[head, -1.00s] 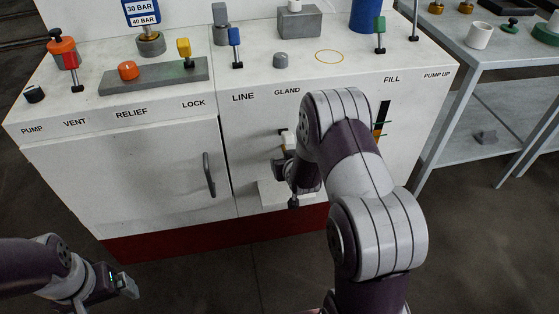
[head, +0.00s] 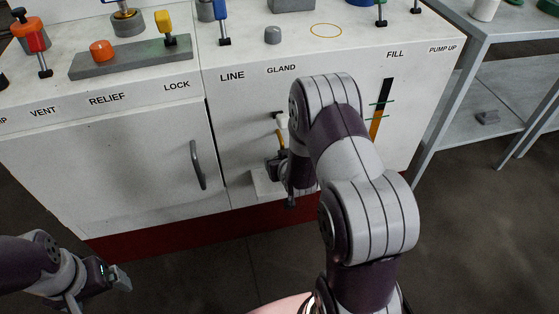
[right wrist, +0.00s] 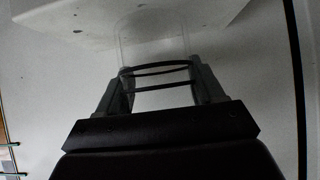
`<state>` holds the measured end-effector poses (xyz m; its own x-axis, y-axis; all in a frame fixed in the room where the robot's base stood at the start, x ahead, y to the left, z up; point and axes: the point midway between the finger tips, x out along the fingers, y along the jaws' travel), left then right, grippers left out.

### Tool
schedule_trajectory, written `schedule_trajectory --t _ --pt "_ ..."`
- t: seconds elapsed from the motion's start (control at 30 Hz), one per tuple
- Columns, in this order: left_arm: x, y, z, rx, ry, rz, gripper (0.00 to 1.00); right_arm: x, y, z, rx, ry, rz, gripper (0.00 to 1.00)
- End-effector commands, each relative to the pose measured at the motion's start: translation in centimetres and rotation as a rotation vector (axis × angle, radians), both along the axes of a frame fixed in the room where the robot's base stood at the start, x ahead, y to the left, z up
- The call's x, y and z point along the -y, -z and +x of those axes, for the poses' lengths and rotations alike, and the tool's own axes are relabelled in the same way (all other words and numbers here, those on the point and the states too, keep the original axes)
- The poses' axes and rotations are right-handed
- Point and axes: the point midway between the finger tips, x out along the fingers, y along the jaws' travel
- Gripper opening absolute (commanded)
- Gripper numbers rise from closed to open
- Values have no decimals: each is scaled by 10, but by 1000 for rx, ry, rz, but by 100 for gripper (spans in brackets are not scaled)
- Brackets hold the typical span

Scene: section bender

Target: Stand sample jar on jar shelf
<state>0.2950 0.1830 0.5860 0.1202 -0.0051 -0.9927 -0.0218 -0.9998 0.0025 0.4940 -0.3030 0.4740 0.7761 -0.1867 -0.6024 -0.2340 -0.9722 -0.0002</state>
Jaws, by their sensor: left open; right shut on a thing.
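The clear sample jar (right wrist: 152,42) shows in the right wrist view, with dark bands around it. My right gripper (right wrist: 158,80) is shut on it, one finger on each side. In the head view my right gripper (head: 278,163) is at the cabinet front, just above the small white jar shelf (head: 264,185); the arm covers part of it. A pale slab, apparently the jar shelf (right wrist: 75,14), crosses the top of the wrist view beside the jar's far end. I cannot tell whether they touch. My left gripper (head: 121,279) is open and empty at lower left.
A small pale fitting (head: 280,118) juts from the cabinet (head: 110,170) above the right gripper, with an orange streak (head: 281,139) below it. A door handle (head: 198,165) is to the left, a fill gauge (head: 381,110) to the right. A grey table (head: 480,50) stands at right.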

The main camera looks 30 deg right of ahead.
Motion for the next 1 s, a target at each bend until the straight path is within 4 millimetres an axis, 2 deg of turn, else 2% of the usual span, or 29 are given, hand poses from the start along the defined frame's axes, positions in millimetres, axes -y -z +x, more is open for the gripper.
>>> schedule_trajectory --t 0.13,0.17,0.2,0.23,0.47,0.57,0.67,0.8,1.0 --pt "0 3 0 0 0 0 93 0 4 0 1 0 0 29" --pt "0 2 0 0 0 0 93 0 3 0 0 0 0 77" --pt "0 2 0 0 0 0 93 0 3 0 0 0 0 90" --pt "0 2 0 0 0 0 93 0 3 0 0 0 0 93" --pt "0 2 0 0 0 0 93 0 2 0 0 0 0 93" --pt "0 -4 0 0 0 0 93 0 -5 -1 0 0 0 93" --pt "0 -17 0 0 0 0 93 -4 -20 -16 -1 0 0 93" --pt "0 -37 0 0 0 0 93 -11 -45 -47 -1 1 0 93" --pt "0 -54 0 0 0 0 93 -19 -68 -81 0 1 -1 93"
